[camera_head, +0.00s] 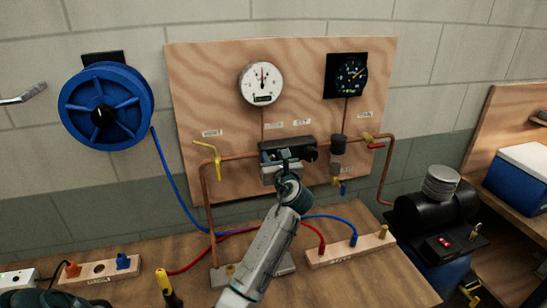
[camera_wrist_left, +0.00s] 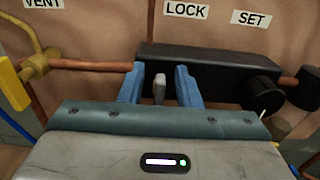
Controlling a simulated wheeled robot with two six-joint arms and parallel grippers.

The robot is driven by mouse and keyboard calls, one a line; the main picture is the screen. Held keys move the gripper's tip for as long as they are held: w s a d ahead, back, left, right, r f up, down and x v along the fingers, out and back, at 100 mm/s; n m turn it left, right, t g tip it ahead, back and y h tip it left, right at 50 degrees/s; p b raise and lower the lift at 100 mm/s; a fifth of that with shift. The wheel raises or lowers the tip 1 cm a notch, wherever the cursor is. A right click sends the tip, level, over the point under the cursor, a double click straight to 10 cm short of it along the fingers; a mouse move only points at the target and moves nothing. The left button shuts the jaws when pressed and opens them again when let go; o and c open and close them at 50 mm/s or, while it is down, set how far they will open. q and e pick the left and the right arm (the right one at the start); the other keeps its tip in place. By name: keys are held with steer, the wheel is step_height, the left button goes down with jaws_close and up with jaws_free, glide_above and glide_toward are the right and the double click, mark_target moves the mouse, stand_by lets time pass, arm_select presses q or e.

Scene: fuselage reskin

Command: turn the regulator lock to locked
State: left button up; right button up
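The regulator is a black block (camera_head: 273,146) on the copper pipe, in the middle of the plywood panel. In the left wrist view the black block (camera_wrist_left: 215,68) sits below the LOCK and SET labels. A small grey lever (camera_wrist_left: 159,90) stands at its front, below and left of the LOCK label. My left gripper (camera_head: 288,154) is at the front of the block. In the wrist view its blue fingers (camera_wrist_left: 160,82) are apart, one on each side of the lever, with gaps visible. The black knob (camera_wrist_left: 266,92) is to the right. My right gripper is not in view.
A white gauge (camera_head: 262,83) and a black gauge (camera_head: 347,75) are above. A yellow lever valve (camera_head: 210,152) is left, a red-handled valve (camera_head: 372,142) right. A blue hose reel (camera_head: 104,106) hangs at left. Hoses and a socket block (camera_head: 350,247) lie on the wooden bench (camera_head: 345,288).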

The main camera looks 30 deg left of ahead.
arm_select(q)
jaws_close()
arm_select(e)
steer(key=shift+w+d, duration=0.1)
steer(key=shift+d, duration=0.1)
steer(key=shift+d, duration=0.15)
arm_select(q)
steer(key=shift+n, duration=0.3)
steer(key=n, duration=0.2)
steer(key=shift+s+a+f+n, duration=0.1)
steer(key=shift+s+a+n, duration=0.1)
steer(key=shift+n, duration=0.1)
steer(key=n+b, duration=0.3)
steer(key=n, duration=0.2)
steer(key=f+n+b, duration=0.1)
steer(key=n+b, duration=0.1)
steer(key=n, duration=0.2)
steer(key=s+f+n+b, duration=0.1)
steer(key=n+b, duration=0.2)
steer(key=n, duration=0.2)
steer(key=shift+a+n+b, duration=0.3)
steer(key=shift+a+b, duration=0.05)
steer(key=shift+a, duration=0.05)
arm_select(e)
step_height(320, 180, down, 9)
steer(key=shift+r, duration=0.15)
